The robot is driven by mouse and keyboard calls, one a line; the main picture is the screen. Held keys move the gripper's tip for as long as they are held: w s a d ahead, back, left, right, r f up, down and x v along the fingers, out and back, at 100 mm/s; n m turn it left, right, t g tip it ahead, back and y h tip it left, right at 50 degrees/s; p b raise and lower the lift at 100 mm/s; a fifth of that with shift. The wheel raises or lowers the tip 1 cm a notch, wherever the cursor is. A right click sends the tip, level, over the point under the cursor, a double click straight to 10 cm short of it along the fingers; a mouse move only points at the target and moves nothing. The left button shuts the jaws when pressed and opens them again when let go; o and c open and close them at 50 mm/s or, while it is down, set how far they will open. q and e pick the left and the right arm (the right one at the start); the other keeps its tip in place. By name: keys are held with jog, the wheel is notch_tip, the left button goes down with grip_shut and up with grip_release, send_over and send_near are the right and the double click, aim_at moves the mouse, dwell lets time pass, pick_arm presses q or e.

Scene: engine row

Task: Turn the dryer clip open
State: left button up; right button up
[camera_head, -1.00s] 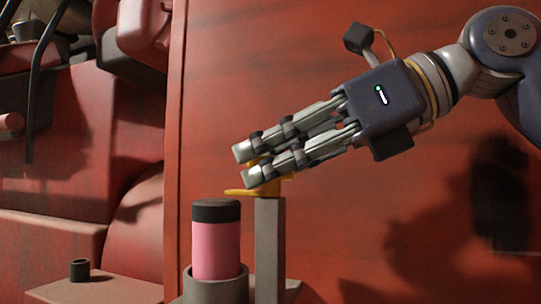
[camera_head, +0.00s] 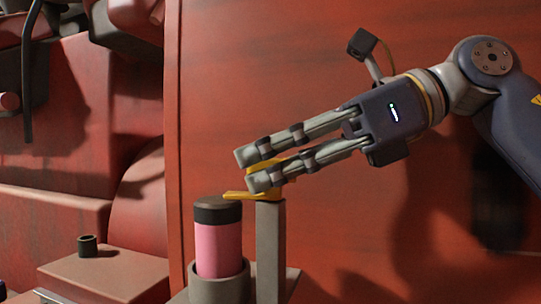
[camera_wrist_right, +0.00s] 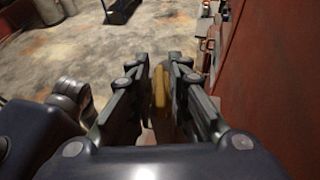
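The dryer clip (camera_head: 236,195) is a yellow piece on top of a grey upright post (camera_head: 270,250). Its flat arm points left over the black cap (camera_head: 217,210) of a pink cylinder (camera_head: 218,250), the dryer. My right gripper (camera_head: 254,168) comes in from the right at the clip, with its two fingertips over the post. In the right wrist view, the clip's yellow raised part (camera_wrist_right: 159,86) stands between the two fingers, very close to both; whether they press on it I cannot tell. The fingertips partly hide the clip in the head view. My left gripper is not in view.
A large red panel (camera_head: 400,50) stands close behind the clip and my right arm. The dryer sits in a grey cup-like holder (camera_head: 220,287). At the left are red machine blocks and a small dark cylinder (camera_head: 87,245) on a ledge. Concrete floor (camera_wrist_right: 130,50) shows in the wrist view.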

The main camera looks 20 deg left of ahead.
jog(key=shift+o, duration=1.1)
jog(key=shift+r, duration=0.1)
jog(key=shift+r, duration=5.05)
